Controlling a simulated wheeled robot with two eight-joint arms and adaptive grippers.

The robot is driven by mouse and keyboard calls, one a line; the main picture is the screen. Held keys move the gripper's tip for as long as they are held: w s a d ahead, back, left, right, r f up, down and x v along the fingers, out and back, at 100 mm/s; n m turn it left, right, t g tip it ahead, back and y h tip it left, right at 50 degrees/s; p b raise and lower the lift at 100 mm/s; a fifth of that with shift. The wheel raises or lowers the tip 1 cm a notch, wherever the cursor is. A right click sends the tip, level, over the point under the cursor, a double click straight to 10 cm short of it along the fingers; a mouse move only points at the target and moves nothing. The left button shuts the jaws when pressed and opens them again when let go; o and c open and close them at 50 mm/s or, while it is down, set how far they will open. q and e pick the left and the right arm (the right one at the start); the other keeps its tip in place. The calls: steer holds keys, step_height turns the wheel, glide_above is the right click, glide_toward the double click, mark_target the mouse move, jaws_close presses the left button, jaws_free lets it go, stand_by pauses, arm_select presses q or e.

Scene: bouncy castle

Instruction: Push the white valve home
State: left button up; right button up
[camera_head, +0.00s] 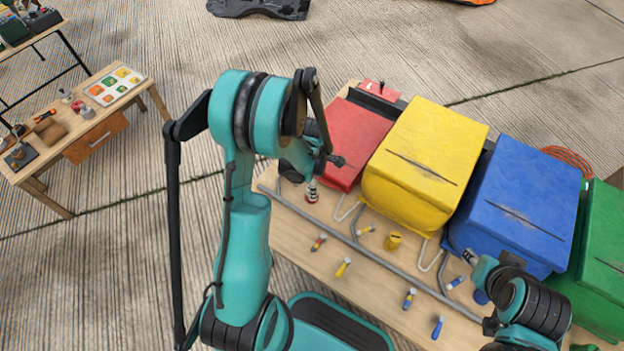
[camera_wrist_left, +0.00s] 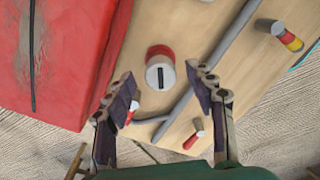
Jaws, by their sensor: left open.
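A short round piece (camera_wrist_left: 161,72) with a white face, black slot and red band stands on the table in the left wrist view; it looks like the white valve. In the head view a red and white piece (camera_head: 312,191) stands at the table's left end, below my left gripper (camera_head: 325,163). In the left wrist view my left gripper (camera_wrist_left: 164,92) is open and empty, its fingers apart on either side just short of the valve. I cannot tell how deep the valve sits. My right arm is at the lower right; its fingers are not clear.
Red (camera_head: 355,140), yellow (camera_head: 425,160), blue (camera_head: 520,200) and green (camera_head: 602,255) inflatable blocks line the back of the wooden table (camera_head: 300,228). Grey pipes (camera_head: 385,262) and several small coloured valves lie in front. A side table (camera_head: 90,120) stands at left.

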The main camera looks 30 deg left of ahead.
arm_select(q)
step_height(320, 180, up, 12)
stand_by(0.4)
steer(key=shift+f, duration=0.15)
steer(key=s+d+r+m+t, duration=0.3)
steer(key=s+d+r+m, duration=0.2)
steer(key=m, duration=0.7)
steer(key=s+d+r+m+t, duration=0.4)
steer(key=s+d+r+m, duration=0.1)
steer(key=m, duration=0.7)
steer(key=shift+s+d+r+m, duration=0.3)
steer(key=shift+s+r+m, duration=0.1)
steer(key=shift+s+r, duration=0.15)
steer(key=shift+f, duration=0.1)
